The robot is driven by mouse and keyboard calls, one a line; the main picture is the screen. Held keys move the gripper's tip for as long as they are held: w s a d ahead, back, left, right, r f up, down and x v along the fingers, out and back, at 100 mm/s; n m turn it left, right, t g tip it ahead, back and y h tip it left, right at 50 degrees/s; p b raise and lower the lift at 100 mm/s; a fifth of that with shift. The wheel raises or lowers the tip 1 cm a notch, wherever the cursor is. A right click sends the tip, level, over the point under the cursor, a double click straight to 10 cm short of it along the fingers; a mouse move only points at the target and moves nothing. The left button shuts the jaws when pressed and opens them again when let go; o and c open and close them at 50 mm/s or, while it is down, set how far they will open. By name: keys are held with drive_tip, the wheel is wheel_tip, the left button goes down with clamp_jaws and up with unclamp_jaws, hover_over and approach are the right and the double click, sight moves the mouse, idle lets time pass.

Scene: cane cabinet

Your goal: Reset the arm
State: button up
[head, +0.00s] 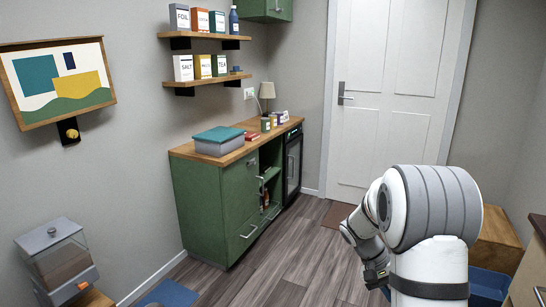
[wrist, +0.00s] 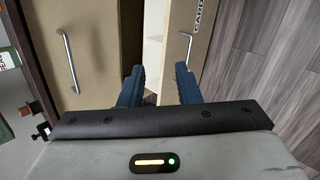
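My gripper (wrist: 158,84) shows in the wrist view with its two dark blue fingers apart and nothing between them. Beyond the fingers are a tan cabinet front (wrist: 92,45) with a metal bar handle and a second tan panel (wrist: 208,32) with another handle and partly cut-off lettering. A pale gap shows between the two panels. In the head view my white and grey arm is folded at the lower right, and my gripper (head: 376,277) hangs low beside it, small and partly hidden. I cannot tell whether the fingers touch anything.
A green cabinet (head: 208,205) with a wooden top stands along the left wall, its front partly open. A blue bin (head: 488,285) and wooden box (head: 497,232) are behind my arm at right. The floor (head: 290,250) between is clear. A white door (head: 385,120) is at the back.

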drive_tip(key=s+a+r+n+t+y+p, duration=0.1)
drive_tip(key=s+a+r+t+y+p, duration=0.2)
drive_tip(key=r, duration=0.9)
drive_tip(key=s+a+r+n+t+y+p, duration=0.2)
drive_tip(key=s+a+r+p, duration=0.8)
drive_tip(key=s, duration=0.5)
drive_tip(key=a+r+t+y, duration=0.1)
drive_tip(key=a+r+t, duration=0.1)
drive_tip(key=a, duration=0.1)
drive_tip(key=shift+s+a+r+n+y+p, duration=0.2)
drive_tip(key=shift+a+r+n+y+p, duration=0.1)
drive_tip(key=shift+a+r+y, duration=0.1)
drive_tip(key=shift+f, duration=0.1)
